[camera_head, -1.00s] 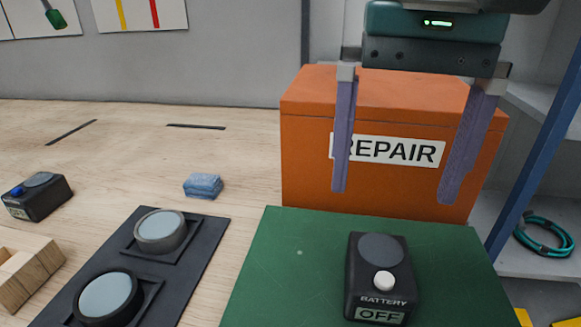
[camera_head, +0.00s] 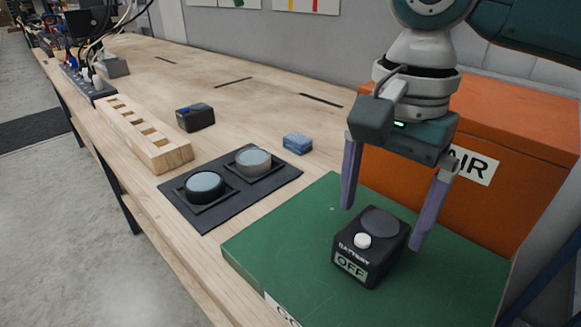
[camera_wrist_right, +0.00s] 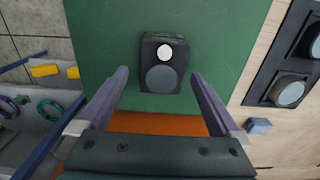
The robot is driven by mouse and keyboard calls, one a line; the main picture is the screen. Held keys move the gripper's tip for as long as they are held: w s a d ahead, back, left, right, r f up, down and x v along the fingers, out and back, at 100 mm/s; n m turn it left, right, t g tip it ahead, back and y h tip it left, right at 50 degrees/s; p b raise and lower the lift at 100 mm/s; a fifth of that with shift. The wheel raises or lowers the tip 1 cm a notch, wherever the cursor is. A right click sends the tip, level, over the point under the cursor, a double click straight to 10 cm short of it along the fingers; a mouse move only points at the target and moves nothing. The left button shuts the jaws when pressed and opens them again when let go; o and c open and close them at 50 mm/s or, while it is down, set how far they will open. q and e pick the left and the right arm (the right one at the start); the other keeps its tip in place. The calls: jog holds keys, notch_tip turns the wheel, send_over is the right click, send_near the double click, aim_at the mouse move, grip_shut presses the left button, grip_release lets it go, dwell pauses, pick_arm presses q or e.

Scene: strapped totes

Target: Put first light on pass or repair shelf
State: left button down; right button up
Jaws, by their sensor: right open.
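A black battery light (camera_head: 371,247) with a grey round lens, a white button and an "OFF" label stands on the green mat (camera_head: 285,240). My right gripper (camera_head: 383,230) is open above it, one finger to each side and apart from it. In the right wrist view the light (camera_wrist_right: 162,64) lies ahead of and between the open fingers (camera_wrist_right: 158,80). Two round grey-topped lights (camera_head: 204,186) (camera_head: 253,160) sit in a black tray (camera_head: 215,216). The orange REPAIR box (camera_head: 520,140) stands behind my right gripper, its label partly hidden. My left gripper is out of view.
A wooden block with square holes (camera_head: 172,155) lies along the bench's front edge. Another black box with a blue button (camera_head: 196,117) and a blue sponge (camera_head: 297,142) are on the bench. Blue shelf posts stand at the far right.

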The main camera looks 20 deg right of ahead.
aim_at(374, 230)
notch_tip(374, 230, down, 6)
jog(key=shift+w+r+b, duration=0.15)
jog(key=shift+b, duration=0.25)
jog(key=shift+r, duration=0.1)
grip_shut()
dwell(0.6)
